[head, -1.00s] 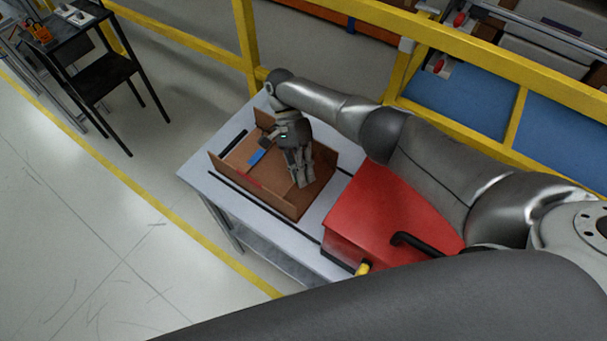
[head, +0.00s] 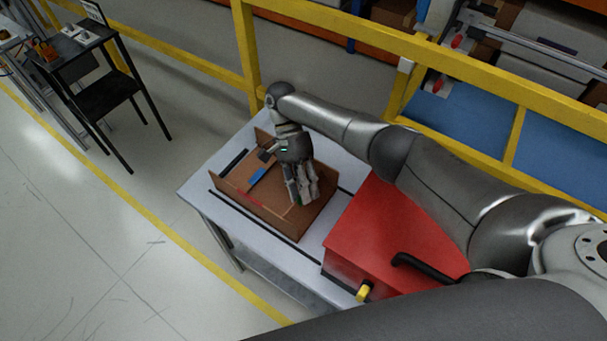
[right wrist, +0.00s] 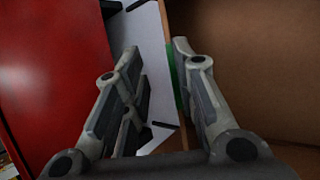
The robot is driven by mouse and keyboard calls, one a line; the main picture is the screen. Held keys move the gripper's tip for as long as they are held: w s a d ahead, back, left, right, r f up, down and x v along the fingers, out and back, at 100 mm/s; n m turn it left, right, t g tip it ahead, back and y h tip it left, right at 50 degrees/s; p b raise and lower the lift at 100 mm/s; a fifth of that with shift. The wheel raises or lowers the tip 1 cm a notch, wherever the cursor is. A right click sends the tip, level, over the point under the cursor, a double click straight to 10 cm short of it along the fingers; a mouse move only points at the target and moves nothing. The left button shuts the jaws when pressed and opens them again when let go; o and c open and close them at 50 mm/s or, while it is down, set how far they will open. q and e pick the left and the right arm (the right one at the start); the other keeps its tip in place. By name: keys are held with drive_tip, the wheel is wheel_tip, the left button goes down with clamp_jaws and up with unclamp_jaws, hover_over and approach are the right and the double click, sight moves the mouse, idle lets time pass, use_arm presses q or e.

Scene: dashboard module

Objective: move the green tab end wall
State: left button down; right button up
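The brown box (head: 245,205) sits on the table with its flaps or walls standing up. Its right end wall (head: 318,216) is the one near my right gripper (head: 304,199). In the right wrist view the green tab (right wrist: 171,78) shows as a narrow strip by the thin brown wall edge, beside the right finger. My right gripper (right wrist: 155,50) is open there, with one finger on each side of that wall edge. The left finger is apart from the wall; I cannot tell whether the right finger touches it. My left gripper is out of view.
A red case (head: 385,235) with a black handle stands on the table (head: 205,180) right of the box. A blue piece (head: 257,177) lies in the box. Yellow railings (head: 430,60) run behind the table.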

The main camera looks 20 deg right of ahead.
wheel_tip(320, 180, up, 8)
drive_tip(key=shift+f, duration=0.1)
idle(0.4)
